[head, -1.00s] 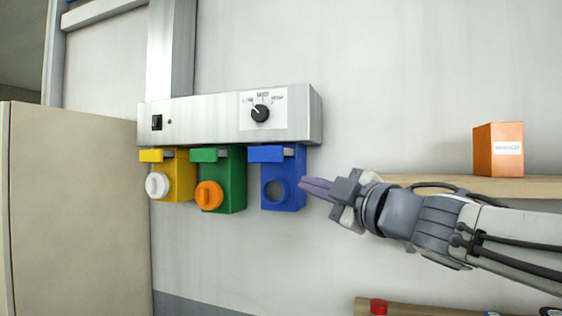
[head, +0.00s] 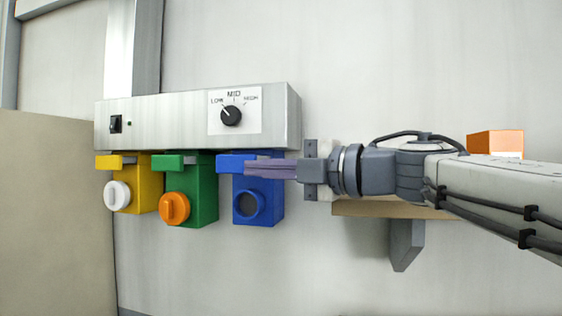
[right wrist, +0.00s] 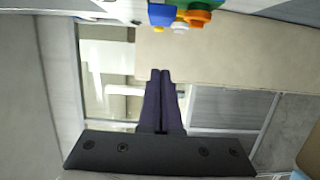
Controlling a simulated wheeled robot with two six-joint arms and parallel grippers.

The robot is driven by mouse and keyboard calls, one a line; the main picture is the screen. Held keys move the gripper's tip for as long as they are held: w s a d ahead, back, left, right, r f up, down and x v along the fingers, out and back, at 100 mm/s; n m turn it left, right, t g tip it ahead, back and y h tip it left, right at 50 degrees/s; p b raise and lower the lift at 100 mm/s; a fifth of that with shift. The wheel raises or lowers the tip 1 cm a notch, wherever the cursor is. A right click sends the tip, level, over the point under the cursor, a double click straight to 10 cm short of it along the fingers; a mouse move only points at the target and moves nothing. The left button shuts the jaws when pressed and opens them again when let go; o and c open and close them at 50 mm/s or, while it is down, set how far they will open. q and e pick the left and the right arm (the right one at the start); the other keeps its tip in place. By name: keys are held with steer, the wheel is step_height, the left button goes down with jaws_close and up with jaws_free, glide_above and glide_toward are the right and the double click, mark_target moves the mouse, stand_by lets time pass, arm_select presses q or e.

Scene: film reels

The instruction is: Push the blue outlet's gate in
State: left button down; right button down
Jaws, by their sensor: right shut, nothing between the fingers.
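The blue outlet (head: 264,216) hangs under a metal box at the right end of a row of three; it has a round dark opening at its lower front. Its blue gate (head: 230,163) is a bar sticking out at the top of the outlet. My right gripper (head: 247,168) is shut and empty; its purple fingers point left and overlap the gate's right part in the head view. I cannot tell whether they touch it. In the right wrist view the shut fingertips (right wrist: 160,72) are below the blue outlet (right wrist: 162,14). My left gripper is not in view.
The green outlet (head: 206,195) with an orange cap and the yellow outlet (head: 146,190) with a white cap stand left of the blue one. The metal box (head: 165,120) with a dial is above. A shelf (head: 375,208) with an orange box (head: 495,143) is right.

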mark_target(241, 167)
steer(key=w+a+p, duration=0.1)
steer(key=w, duration=0.1)
steer(key=w+a+p, duration=0.1)
steer(key=w+a, duration=0.1)
steer(key=w+a+p, duration=0.2)
steer(key=shift+w, duration=0.35)
steer(key=shift+w, duration=0.1)
